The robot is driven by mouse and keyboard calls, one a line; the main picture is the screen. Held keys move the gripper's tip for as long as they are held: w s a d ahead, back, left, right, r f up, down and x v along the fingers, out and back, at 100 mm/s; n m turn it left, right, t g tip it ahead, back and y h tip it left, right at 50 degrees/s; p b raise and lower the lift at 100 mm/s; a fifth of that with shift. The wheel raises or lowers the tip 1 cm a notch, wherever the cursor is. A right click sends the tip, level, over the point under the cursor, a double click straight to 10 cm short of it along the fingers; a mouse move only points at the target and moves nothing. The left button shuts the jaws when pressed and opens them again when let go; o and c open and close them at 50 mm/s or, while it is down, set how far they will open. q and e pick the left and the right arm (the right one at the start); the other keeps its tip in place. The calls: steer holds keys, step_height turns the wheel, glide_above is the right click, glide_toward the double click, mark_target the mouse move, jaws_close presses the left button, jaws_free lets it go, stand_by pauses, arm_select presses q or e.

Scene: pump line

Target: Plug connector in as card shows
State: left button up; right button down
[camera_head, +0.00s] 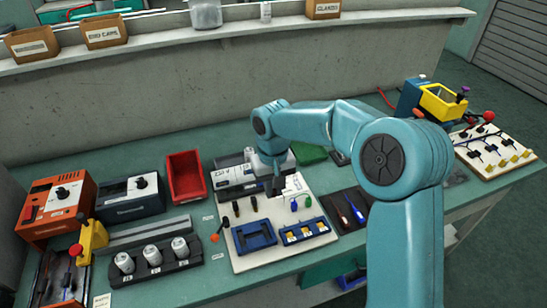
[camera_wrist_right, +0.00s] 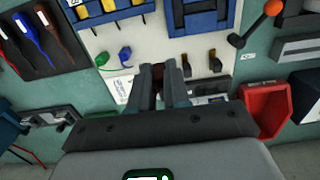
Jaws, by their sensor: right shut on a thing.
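My right gripper (camera_head: 277,190) reaches over the white board (camera_head: 250,262) in the head view. In the right wrist view its fingers (camera_wrist_right: 160,75) are shut on a small dark connector (camera_wrist_right: 158,72), mostly hidden between them. A blue connector (camera_head: 294,205) and a green connector (camera_head: 308,200) lie on the board to the right, and two dark connectors (camera_head: 236,208) (camera_head: 255,204) to the left. A white printed card (camera_head: 297,184) is partly hidden behind the gripper. My left gripper is out of view.
A grey device (camera_head: 234,174) and a red bin (camera_head: 185,176) stand behind the board. An orange-knobbed lever (camera_head: 217,234) is at its left edge, beside a rack of white cans (camera_head: 152,256).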

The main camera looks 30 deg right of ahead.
steer(key=p, duration=0.4)
glide_toward(290, 236)
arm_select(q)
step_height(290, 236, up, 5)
arm_select(e)
steer(key=shift+w+f, duration=0.1)
steer(key=shift+f, duration=0.3)
step_height(290, 236, down, 2)
steer(key=shift+f+b, duration=0.1)
steer(key=shift+b, duration=0.95)
steer(key=shift+f+b, duration=0.65)
steer(key=shift+f, duration=0.25)
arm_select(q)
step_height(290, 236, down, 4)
arm_select(e)
steer(key=shift+f, duration=0.2)
arm_select(q)
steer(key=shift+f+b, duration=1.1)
steer(key=shift+b, duration=0.3)
arm_select(e)
steer(key=shift+f, duration=0.65)
steer(key=c, duration=1.4)
jaws_free()
